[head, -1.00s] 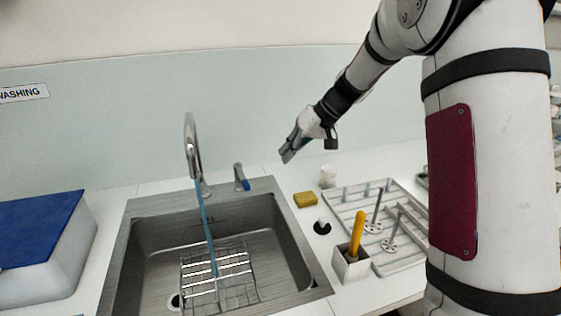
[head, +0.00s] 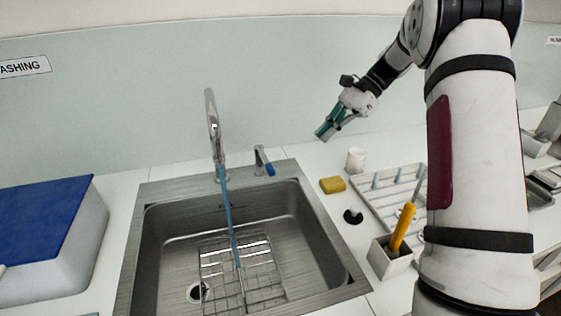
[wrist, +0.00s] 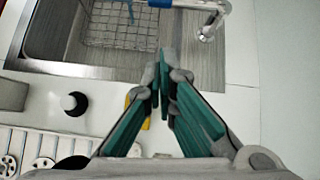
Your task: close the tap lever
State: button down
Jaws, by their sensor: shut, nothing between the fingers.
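The tap has a tall curved metal spout (head: 213,130) at the back edge of the sink. A blue stream of water (head: 230,215) runs from it into the sink. The tap lever (head: 261,162) is a short metal post with a blue tip, right of the spout. My gripper (head: 322,134) has green fingers and is up and to the right of the lever, clear of it. In the wrist view my gripper (wrist: 163,65) is shut and empty. Metal tap parts (wrist: 207,30) show at the top of that view, beyond the fingertips.
The steel sink (head: 165,190) holds a wire rack (head: 215,265). A yellow sponge (head: 332,185), a white cup (head: 355,160), a black stopper (head: 353,217) and a holder (head: 388,262) with a yellow-handled tool stand right of it, by a pegged drying rack (head: 372,206). A blue-lidded bin (head: 45,220) is at left.

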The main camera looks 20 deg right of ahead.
aim_at(265, 159)
jog(key=a+r+p+x, duration=0.1)
jog(key=a+r+x, duration=0.1)
jog(key=x, duration=1)
jog(key=shift+a+f+m+p, duration=0.2)
jog(key=shift+f+m+p, duration=0.1)
jog(key=shift+m+p, duration=0.1)
jog(key=shift+s, duration=0.1)
